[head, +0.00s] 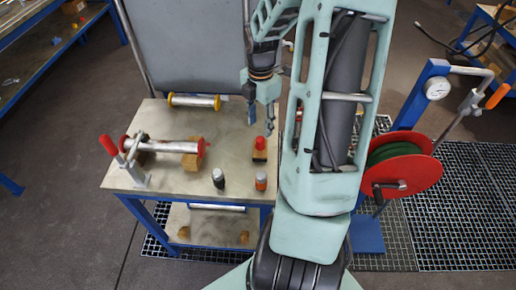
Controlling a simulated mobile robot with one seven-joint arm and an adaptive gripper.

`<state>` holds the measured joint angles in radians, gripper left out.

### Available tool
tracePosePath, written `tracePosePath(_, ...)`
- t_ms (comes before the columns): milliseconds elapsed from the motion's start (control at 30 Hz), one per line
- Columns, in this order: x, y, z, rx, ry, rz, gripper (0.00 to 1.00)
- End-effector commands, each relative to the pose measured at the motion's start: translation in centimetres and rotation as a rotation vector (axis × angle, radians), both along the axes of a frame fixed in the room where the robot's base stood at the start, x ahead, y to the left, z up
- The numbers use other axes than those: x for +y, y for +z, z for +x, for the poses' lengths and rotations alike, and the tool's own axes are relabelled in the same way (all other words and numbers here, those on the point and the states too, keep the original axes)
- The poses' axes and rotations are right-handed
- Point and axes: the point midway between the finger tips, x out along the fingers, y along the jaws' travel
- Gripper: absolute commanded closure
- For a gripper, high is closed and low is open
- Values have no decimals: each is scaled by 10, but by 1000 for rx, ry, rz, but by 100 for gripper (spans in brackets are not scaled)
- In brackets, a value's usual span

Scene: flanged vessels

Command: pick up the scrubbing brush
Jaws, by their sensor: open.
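A small upright item with a red top and a dark and tan lower part (260,149) stands near the right side of the metal worktable (235,122). It may be the scrubbing brush, but it is too small to tell for sure. My gripper (261,118) is open and empty, its fingers pointing down over the back right of the table. In the picture it is just above the red-topped item, apart from it. My arm hides part of the table's right side.
A flanged vessel with red ends (165,146) rests on wooden blocks beside a red-handled clamp (125,160). A yellow-ended cylinder (194,101) lies at the back. Two small containers (218,179) (261,181) stand in front. A red hose reel (410,172) stands right. The table's middle is clear.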

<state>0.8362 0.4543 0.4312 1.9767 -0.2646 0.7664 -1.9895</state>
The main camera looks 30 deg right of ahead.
Motion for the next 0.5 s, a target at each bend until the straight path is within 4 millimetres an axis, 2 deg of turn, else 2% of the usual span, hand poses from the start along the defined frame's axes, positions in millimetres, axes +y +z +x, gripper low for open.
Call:
tracePosePath(100, 0, -18, 0, 2, -1, 0, 57)
tracePosePath(333, 1, -35, 1, 2, 0, 0, 57)
tracePosePath(500, 2, -61, 1, 3, 0, 0, 57)
